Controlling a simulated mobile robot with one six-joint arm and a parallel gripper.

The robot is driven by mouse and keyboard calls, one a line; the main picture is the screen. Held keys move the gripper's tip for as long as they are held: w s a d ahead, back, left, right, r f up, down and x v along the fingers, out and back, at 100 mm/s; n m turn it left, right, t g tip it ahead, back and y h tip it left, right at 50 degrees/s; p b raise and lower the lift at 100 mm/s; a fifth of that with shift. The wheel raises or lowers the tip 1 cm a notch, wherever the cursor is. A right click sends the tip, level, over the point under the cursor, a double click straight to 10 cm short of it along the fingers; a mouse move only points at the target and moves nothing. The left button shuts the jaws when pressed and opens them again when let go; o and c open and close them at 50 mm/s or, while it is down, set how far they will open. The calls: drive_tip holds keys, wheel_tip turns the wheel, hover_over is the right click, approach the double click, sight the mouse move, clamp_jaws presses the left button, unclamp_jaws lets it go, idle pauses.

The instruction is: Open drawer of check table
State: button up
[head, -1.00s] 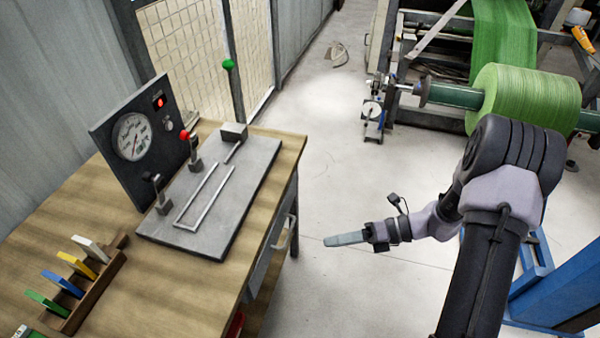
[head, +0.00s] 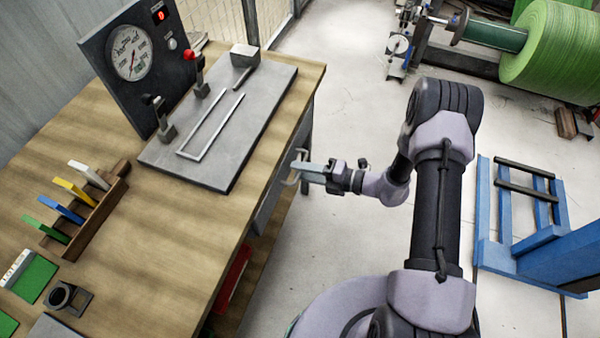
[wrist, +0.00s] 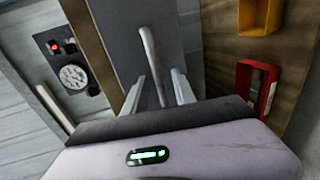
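The check table (head: 150,265) has a wooden top and stands at the left in the head view. Its grey drawer (head: 272,200) is under the right edge and looks shut. The drawer's pale bar handle (head: 294,163) sticks out toward my gripper (head: 306,170). In the wrist view the grey drawer front (wrist: 120,35) fills the upper middle, and the handle (wrist: 150,55) lies between the two fingers of my gripper (wrist: 158,85). The fingers are apart, with gaps to the handle on both sides. Whether the fingertips reach past the handle is hard to tell.
On the table stand a gauge panel (head: 125,60), a grey plate fixture (head: 205,175) and a rack of coloured tags (head: 95,215). A red bin (wrist: 250,85) and a yellow bin (wrist: 260,15) sit beside the drawer.

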drive_tip(key=shift+w+a, duration=0.15)
drive_tip(key=shift+a, duration=0.25)
clamp_jaws()
idle(1.2)
